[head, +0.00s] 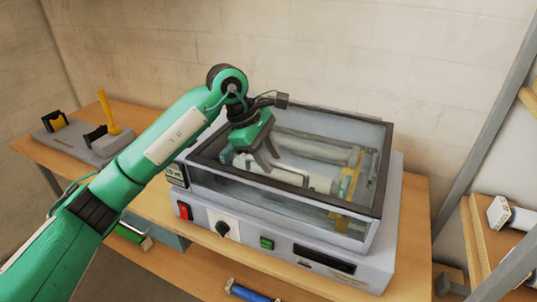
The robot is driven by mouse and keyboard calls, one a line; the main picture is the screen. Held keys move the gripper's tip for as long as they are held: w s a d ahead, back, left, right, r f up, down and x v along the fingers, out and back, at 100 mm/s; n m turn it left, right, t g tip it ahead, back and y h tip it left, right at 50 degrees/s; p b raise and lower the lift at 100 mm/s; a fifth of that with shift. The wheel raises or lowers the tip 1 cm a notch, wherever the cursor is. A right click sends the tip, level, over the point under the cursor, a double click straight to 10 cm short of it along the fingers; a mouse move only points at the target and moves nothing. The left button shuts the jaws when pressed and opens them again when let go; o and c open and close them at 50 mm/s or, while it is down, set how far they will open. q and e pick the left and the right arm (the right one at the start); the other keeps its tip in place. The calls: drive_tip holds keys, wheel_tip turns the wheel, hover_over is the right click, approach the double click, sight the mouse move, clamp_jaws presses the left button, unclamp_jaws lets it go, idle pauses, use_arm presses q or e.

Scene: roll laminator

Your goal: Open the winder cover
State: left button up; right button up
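The laminator is a grey box machine (300,262) on a wooden table. Its winder cover (285,189), a clear box with a dark frame around the top, sits down over the rollers and looks shut. A pale roller (310,145) and a yellow part (350,178) show through it. My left gripper (270,160), green with dark fingers, is over the left part of the cover, pointing down. Its two fingers look apart with nothing between them. I cannot tell whether they touch the cover. My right gripper is out of view.
The machine's front has a red switch (184,211), a black knob (223,229) and a green button (267,243). A grey tray with a yellow-handled tool (111,113) stands at the left. A blue roll (250,292) lies in front. A wooden shelf (490,235) stands at right.

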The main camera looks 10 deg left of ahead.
use_arm(q)
clamp_jaws()
drive_tip(key=w+d+r+p, duration=0.1)
drive_tip(key=w+r+p, duration=0.4)
drive_tip(key=r, duration=0.6)
drive_tip(key=w+d+r+p, duration=0.2)
drive_tip(key=w+r+p, duration=0.3)
drive_tip(key=r, duration=0.7)
drive_tip(key=shift+d, duration=0.15)
